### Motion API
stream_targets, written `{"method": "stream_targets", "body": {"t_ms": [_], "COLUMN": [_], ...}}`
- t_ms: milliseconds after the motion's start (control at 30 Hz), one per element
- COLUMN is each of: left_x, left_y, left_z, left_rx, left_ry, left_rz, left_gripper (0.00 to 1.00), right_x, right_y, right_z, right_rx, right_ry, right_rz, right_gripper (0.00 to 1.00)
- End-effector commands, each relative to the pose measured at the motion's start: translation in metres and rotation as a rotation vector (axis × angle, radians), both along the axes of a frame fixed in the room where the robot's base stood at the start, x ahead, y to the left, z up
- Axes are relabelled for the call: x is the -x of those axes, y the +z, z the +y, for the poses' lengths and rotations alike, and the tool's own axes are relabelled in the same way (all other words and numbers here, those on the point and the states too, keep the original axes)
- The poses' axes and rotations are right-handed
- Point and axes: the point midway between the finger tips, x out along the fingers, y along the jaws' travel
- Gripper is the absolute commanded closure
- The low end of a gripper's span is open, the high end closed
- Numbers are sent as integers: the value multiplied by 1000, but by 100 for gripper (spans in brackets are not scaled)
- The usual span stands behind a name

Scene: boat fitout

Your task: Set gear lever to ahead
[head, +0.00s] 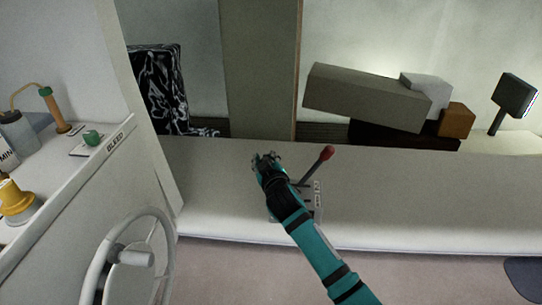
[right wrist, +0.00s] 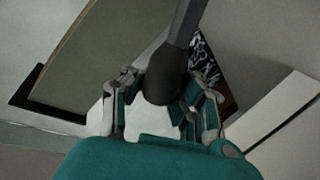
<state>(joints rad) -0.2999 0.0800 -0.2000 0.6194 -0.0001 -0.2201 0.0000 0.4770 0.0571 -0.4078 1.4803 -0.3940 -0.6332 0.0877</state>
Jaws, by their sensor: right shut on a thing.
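My right gripper (head: 266,159) is above the light bench, left of the red-knobbed lever. In the right wrist view its fingers (right wrist: 163,95) are closed on both sides of a lever (right wrist: 182,28) with a dark, rounded end, which I take to be the gear lever. In the head view my gripper and forearm hide this lever. The red-knobbed lever (head: 327,153) stands tilted to the right, apart from my fingers. Both sit by a small control plate (head: 318,199) with markings too small to read, partly hidden by my arm. My left gripper is out of view.
A white steering wheel (head: 128,256) stands at the lower left, below a side shelf with a green knob (head: 92,138), a yellow spool (head: 14,200) and bottles. Long grey (head: 365,97) and brown (head: 457,120) boxes are at the back right. The bench right of the levers is clear.

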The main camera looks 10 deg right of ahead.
Motion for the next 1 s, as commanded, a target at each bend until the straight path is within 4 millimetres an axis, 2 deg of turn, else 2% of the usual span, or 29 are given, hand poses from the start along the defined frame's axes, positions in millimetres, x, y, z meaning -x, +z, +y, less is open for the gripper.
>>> {"method": "stream_targets", "body": {"t_ms": [33,467,500,767,1000], "left_x": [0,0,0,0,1], "left_y": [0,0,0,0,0], "left_z": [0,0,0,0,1], "left_rx": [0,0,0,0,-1], "left_ry": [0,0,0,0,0], "left_rz": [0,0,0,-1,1], "left_gripper": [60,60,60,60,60], "right_x": [4,4,4,3,2], "right_y": [-12,-14,-14,-12,-8], "right_z": [6,8,8,7,5], "right_rx": [5,12,12,12,13], "right_ry": [6,6,6,5,2], "right_rz": [25,29,29,25,18], "right_gripper": [100,100,84,50,49]}}
